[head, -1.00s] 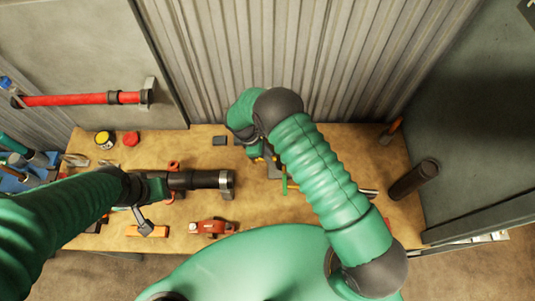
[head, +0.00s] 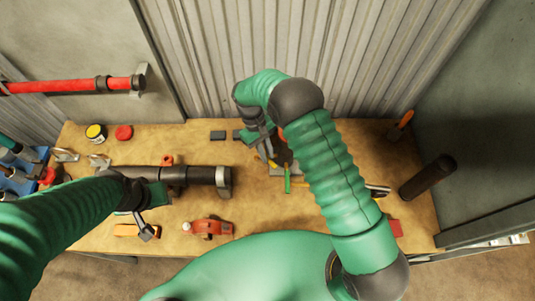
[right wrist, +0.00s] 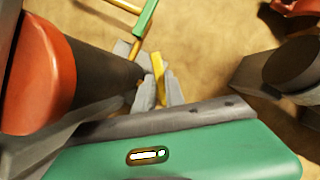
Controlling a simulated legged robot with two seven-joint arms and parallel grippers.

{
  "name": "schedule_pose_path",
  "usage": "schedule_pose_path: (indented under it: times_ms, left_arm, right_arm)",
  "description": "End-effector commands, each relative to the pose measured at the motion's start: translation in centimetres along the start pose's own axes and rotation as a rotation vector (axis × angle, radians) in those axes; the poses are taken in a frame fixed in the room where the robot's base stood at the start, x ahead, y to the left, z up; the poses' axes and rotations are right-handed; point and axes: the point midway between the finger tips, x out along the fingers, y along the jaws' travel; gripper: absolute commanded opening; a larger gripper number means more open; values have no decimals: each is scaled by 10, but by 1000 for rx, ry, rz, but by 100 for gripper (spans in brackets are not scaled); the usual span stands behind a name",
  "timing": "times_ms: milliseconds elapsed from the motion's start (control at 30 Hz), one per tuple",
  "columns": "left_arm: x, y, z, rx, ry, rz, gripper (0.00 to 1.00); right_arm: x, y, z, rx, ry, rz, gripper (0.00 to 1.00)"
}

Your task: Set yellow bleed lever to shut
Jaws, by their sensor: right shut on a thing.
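The yellow bleed lever (right wrist: 158,68) is a short yellow bar, seen in the right wrist view between the grey fingertips of my right gripper (right wrist: 150,88). That gripper is shut on it. In the head view my right gripper (head: 264,150) is low over the bench behind the green-handled lever (head: 287,178), and it hides most of the yellow lever. The green handle also shows in the right wrist view (right wrist: 145,16), on a brass-coloured pipe. My left gripper (head: 152,196) is beside the dark horizontal pipe (head: 200,174); its finger opening does not show clearly.
An orange-red cap on a dark body (right wrist: 38,75) stands close beside the right gripper. A red clamp (head: 207,227) lies at the bench front. A dark upright cylinder (head: 428,177) stands at the right. The wooden bench (head: 245,212) is bare between clamp and green lever.

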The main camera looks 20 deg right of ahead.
Motion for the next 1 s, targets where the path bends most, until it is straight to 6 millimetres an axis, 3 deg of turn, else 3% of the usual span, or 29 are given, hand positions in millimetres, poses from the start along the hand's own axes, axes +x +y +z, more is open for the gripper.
schedule_pose_path:
  times_ms: [300, 867, 900, 1000]
  left_arm:
    - [8, 0, 2, 0, 0, 0, 36]
    - [8, 0, 2, 0, 0, 0, 36]
    - [8, 0, 2, 0, 0, 0, 36]
    - [8, 0, 2, 0, 0, 0, 36]
  right_arm:
    - [-5, -1, -4, 131, 18, -49, 0]
    - [-6, -1, -4, 161, 19, -61, 0]
    - [-6, -1, -4, 160, 19, -61, 17]
    - [-5, -2, -3, 160, 15, -62, 30]
